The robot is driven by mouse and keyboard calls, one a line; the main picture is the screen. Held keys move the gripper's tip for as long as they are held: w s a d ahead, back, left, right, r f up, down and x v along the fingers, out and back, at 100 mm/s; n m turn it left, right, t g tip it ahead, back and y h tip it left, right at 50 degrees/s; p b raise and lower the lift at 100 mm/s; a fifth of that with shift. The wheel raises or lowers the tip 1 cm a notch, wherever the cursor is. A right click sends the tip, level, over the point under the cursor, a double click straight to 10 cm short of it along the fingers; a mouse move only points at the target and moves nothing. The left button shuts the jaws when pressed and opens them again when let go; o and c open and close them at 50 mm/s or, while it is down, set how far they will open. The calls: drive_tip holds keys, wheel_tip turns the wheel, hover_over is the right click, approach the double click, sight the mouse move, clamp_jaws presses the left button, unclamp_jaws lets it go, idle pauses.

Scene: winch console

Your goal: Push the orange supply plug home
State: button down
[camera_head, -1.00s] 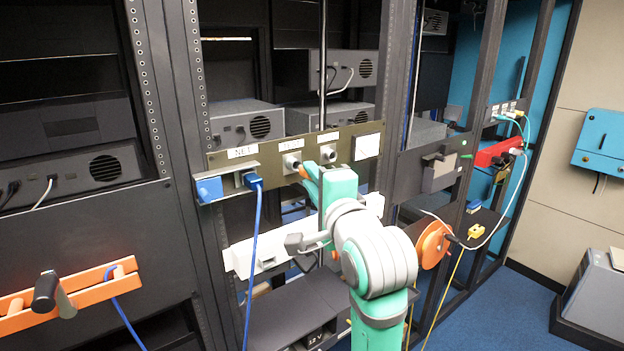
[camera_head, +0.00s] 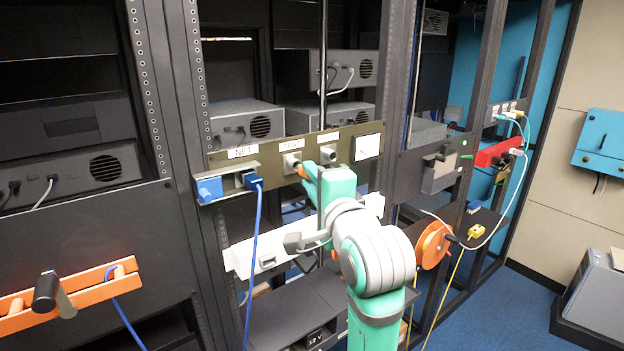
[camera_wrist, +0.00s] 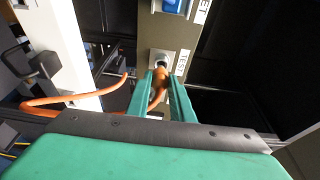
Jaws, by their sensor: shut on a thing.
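The orange plug (camera_wrist: 161,76) sits between the two fingers of my gripper (camera_wrist: 160,90), which is shut on it. In the head view a bit of the plug (camera_head: 302,171) shows at the tip of my gripper (camera_head: 308,176). The plug's front end meets the grey socket (camera_wrist: 160,57) beside the label TEST; I cannot tell how deep it is in. The same socket (camera_head: 291,160) shows on the olive panel (camera_head: 222,160) in the head view. An orange cable (camera_wrist: 70,103) runs from the plug to the left in the wrist view.
A blue plug (camera_head: 252,181) with a hanging blue cable (camera_head: 253,260) is at the left. A white ledge (camera_head: 245,259) lies below the panel.

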drive_tip(key=shift+w+a, duration=0.7)
drive_tip(key=shift+w, duration=0.25)
drive_tip(key=c, duration=1.5)
unclamp_jaws()
drive_tip(key=v, duration=1.1)
drive_tip(key=shift+w, duration=0.1)
